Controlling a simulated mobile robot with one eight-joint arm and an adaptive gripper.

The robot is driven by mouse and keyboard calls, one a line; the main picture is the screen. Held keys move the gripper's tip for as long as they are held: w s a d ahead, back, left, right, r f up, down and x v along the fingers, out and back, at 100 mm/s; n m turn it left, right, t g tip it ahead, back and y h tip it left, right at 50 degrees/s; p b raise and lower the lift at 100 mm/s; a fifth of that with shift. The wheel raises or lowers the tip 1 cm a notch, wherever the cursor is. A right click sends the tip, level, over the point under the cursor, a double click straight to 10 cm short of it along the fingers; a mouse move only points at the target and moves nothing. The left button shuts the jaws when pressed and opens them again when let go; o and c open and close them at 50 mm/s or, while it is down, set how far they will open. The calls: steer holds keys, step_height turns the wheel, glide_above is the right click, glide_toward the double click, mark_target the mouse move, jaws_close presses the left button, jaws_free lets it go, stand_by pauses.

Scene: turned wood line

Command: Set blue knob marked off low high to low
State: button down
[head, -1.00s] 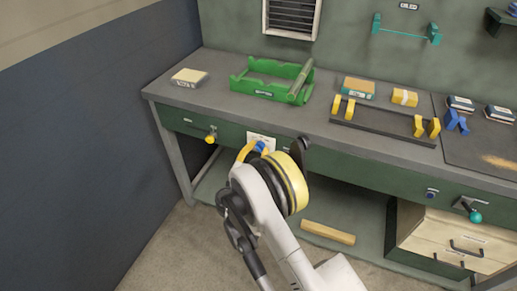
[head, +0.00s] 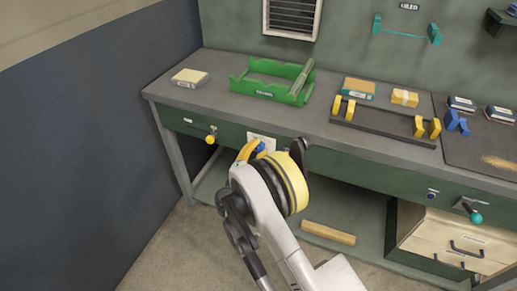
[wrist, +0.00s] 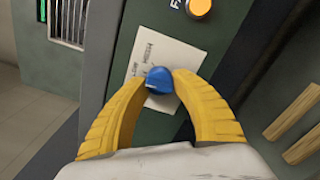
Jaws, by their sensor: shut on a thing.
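The blue knob (wrist: 159,80) sits on a white label plate (wrist: 172,57) on the green bench front. Lettering on the plate reads in part "LOW" and "HIGH". My gripper (wrist: 160,82) has its two yellow fingers closed on either side of the knob, touching it. The knob's pointer direction is too small to tell. In the head view, the knob (head: 260,146) shows just past my yellow fingers, against the white plate (head: 261,140), partly hidden by my gripper.
A yellow knob (head: 210,139) is on the bench front to the left, and a teal-handled lever (head: 475,216) to the right. An orange button (wrist: 199,7) is close to the plate. A green tray (head: 262,91) stands on the bench top above.

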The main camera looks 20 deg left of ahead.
steer(key=shift+m, duration=0.6)
steer(key=c, duration=1)
jaws_free()
steer(key=shift+c, duration=0.2)
steer(key=s, duration=0.7)
steer(key=shift+s+a, duration=0.15)
steer(key=shift+a, duration=0.2)
